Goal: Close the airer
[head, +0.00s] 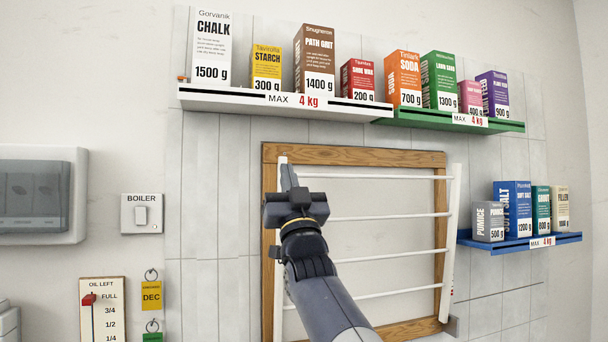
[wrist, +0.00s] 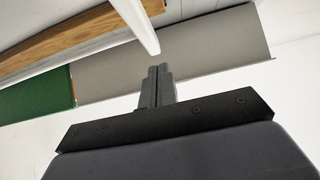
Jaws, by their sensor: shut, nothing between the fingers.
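The airer is a white rack of rails and rungs (head: 390,214) in a wooden frame (head: 360,157) on the tiled wall. The rack's right rail (head: 453,230) overlaps the frame's right side and sits further right at its top, so the rack appears to lean out from the frame at the top. My gripper (head: 288,178) is shut and empty, in front of the rack's upper left corner. In the wrist view my gripper's fingers (wrist: 158,82) point at the end of a white rail (wrist: 136,24); I cannot tell whether they touch. My arm hides part of the left rail.
A white shelf (head: 240,101) and a green shelf (head: 400,117) with several boxes hang just above the airer. A blue shelf (head: 520,244) with boxes is to the right. A boiler switch (head: 141,214) and an oil gauge (head: 102,308) are on the left.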

